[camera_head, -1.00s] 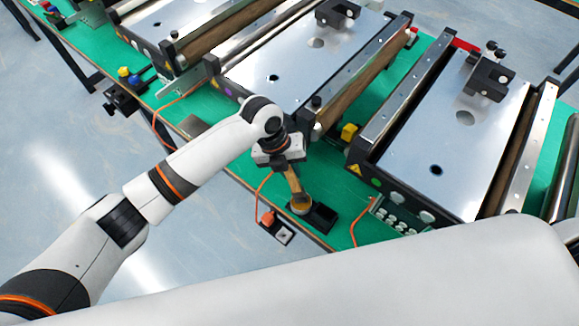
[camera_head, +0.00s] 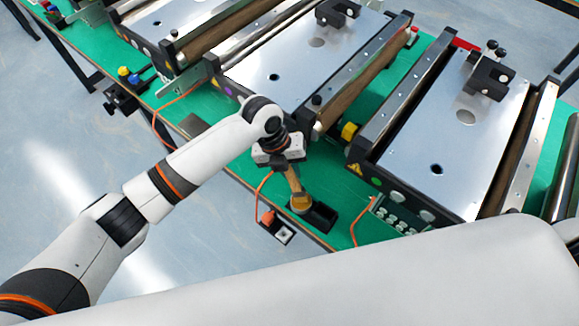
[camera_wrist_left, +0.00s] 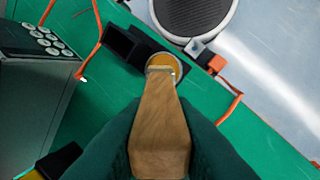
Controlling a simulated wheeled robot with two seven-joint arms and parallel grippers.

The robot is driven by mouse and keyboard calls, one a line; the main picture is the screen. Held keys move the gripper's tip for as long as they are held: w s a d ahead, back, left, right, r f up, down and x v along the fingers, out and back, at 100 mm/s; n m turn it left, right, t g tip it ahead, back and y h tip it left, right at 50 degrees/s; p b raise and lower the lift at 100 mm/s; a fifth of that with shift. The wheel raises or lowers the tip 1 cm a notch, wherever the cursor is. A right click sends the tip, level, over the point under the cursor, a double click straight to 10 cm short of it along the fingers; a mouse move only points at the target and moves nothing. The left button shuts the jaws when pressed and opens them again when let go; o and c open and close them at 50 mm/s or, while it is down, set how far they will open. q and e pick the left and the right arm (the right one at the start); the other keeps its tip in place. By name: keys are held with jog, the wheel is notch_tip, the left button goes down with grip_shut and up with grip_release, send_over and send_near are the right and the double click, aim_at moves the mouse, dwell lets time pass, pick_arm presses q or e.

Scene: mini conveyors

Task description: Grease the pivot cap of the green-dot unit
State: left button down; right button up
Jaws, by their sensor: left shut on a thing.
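My left gripper (camera_head: 289,167) is shut on a wooden-handled brush (camera_head: 294,181), which points down. In the left wrist view the brush (camera_wrist_left: 161,120) runs from between the dark fingers to a round pot with amber content (camera_wrist_left: 163,66). Its tip is at or in the pot, and the exact depth is hidden. The pot (camera_head: 300,204) stands beside an open black tray (camera_head: 321,218) at the table's front edge. The green-dot unit (camera_head: 450,135) is the right conveyor, with a green dot (camera_head: 376,182) on its front corner. I cannot tell which part is its pivot cap. My right gripper is not in view.
The middle conveyor (camera_head: 300,60) bears a purple dot (camera_head: 229,92). An orange-plugged socket (camera_head: 275,224) lies in front. A yellow block (camera_head: 349,131) sits between the conveyors.

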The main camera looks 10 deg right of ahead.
pick_arm(q)
jog(key=shift+r+p, duration=2.7)
jog(key=shift+r, duration=0.8)
